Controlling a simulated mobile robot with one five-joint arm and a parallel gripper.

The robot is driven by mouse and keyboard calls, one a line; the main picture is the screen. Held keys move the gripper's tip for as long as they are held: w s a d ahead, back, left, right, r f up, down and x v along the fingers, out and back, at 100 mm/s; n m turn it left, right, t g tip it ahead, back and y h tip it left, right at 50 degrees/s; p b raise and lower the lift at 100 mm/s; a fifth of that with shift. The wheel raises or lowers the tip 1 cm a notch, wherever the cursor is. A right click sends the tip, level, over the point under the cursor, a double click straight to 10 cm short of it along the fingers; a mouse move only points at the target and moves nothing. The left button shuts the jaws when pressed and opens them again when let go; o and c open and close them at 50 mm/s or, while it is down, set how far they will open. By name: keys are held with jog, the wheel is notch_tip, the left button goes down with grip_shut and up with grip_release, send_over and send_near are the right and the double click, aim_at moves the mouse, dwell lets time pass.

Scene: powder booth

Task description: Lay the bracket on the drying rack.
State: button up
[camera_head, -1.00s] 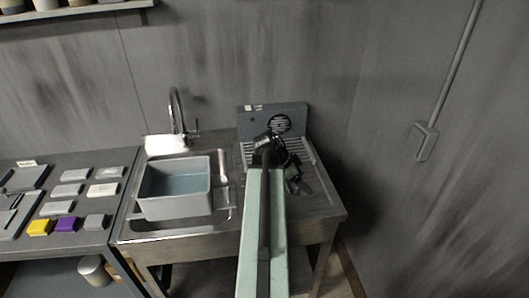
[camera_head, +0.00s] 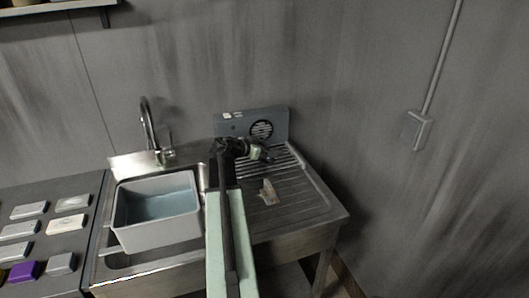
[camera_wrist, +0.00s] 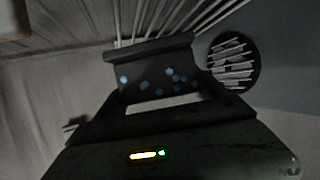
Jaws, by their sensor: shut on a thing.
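My gripper (camera_head: 258,153) is stretched over the back of the drainboard, low in front of the grey fan unit. The wrist view shows a dark plate with a straight raised edge and several pale blue spots (camera_wrist: 158,82) at the jaws; I take it for the bracket. My gripper is shut on it. In the head view the plate is small and hard to separate from the dark jaws. The drying rack, a row of pale rods (camera_head: 286,162), lies beside and under the gripper; its rods also show in the wrist view (camera_wrist: 180,16). Contact between bracket and rods cannot be told.
The grey fan unit (camera_head: 231,127) stands behind the rack against the wall. A small beige piece (camera_head: 268,192) lies on the ribbed drainboard (camera_head: 305,207). A grey tub (camera_head: 150,224) of water and a tap (camera_head: 150,130) are at left. The drainboard's right side is clear.

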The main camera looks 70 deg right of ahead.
jog(key=d, duration=0.1)
jog(key=w+d, duration=0.2)
jog(key=d, duration=0.1)
jog(key=shift+d+f, duration=0.1)
jog(key=shift+f, duration=0.15)
jog(key=f+b, duration=0.4)
jog(key=shift+w+d, duration=0.1)
jog(key=shift+d, duration=0.1)
jog(key=shift+r, duration=0.25)
jog(key=shift+f, duration=0.15)
jog(key=o, duration=1.6)
jog(key=shift+o, duration=0.2)
jog(key=shift+r, duration=0.2)
jog(key=p+v, duration=0.4)
jog(key=v, duration=0.7)
jog(key=shift+w+a+r+p, duration=0.1)
jog(key=shift+a+p, duration=0.1)
jog(key=shift+p, duration=0.2)
jog(key=shift+w+a, duration=0.15)
jog(key=shift+a, duration=0.1)
